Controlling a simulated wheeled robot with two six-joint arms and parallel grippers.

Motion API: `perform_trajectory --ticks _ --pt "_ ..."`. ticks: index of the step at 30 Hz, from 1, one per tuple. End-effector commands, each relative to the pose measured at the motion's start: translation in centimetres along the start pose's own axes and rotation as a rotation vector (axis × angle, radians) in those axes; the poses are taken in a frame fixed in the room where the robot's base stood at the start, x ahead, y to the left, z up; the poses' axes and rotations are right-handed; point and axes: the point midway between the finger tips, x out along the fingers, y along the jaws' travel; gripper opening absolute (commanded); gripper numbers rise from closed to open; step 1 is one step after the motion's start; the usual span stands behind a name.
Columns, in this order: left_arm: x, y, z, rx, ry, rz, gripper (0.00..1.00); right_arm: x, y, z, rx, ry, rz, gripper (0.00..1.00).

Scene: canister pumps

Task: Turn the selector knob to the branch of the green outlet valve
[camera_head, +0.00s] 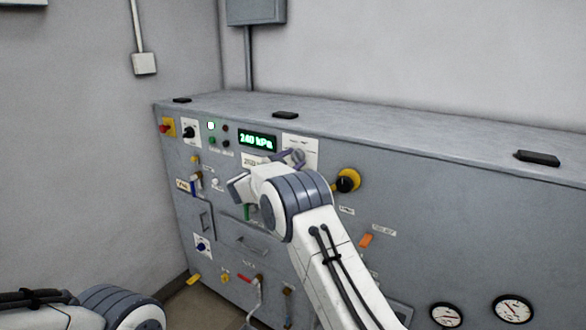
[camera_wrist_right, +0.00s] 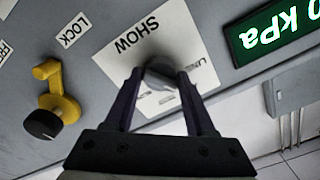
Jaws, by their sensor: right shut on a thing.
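My right gripper (camera_head: 293,157) is at the panel's upper middle, shut on a grey knob (camera_wrist_right: 161,74). That knob sits on a white plate (camera_wrist_right: 190,42) marked SHOW, with other print that is hard to read upside down. In the wrist view the two dark fingers are on either side of the knob. A blue knob (camera_head: 202,246) on a white plate is at the panel's lower left, and a black knob (camera_head: 189,132) is at its upper left. A green handle (camera_head: 247,212) shows partly behind my right arm. My left gripper is out of view.
A green display (camera_head: 257,141) reads 240 kPa. A black knob with a yellow part (camera_head: 347,181) is right of the gripper, with a LOCK label (camera_wrist_right: 73,30) nearby. An orange handle (camera_head: 366,240) and two gauges (camera_head: 512,309) are farther right. A red handle (camera_head: 244,279) is low.

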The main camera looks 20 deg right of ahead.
Motion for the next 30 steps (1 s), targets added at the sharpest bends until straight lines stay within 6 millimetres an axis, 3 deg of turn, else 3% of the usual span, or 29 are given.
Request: perform_trajectory --ticks 1,15,30 --pt "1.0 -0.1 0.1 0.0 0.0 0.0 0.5 0.0 0.2 0.3 0.046 0.001 -0.001 0.0" --pt "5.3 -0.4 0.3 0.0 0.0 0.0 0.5 0.0 0.3 0.3 0.491 0.001 0.0 0.0" --pt "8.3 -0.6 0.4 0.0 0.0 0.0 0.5 0.0 0.1 0.2 0.841 0.0 0.001 0.0"
